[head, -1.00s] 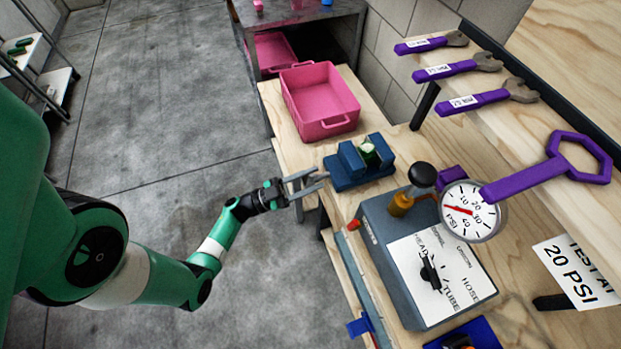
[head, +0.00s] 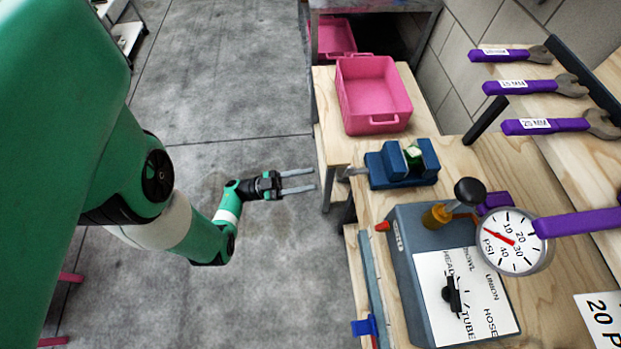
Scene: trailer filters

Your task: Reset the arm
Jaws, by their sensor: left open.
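My left arm, green and white, comes in from the left. Its left gripper (head: 298,183) is open and empty, with two parallel grey fingers pointing right. It hangs over the grey floor, left of the wooden bench (head: 322,92) and apart from it. The blue vise (head: 388,165) on the bench holds a small green and white part (head: 413,154) between its jaws. The right gripper is not in view.
A pink bin (head: 372,95) stands at the back of the bench. A grey test box (head: 412,230) with a dial gauge (head: 513,241) stands in front of the vise. Floor (head: 225,110) around the gripper is clear.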

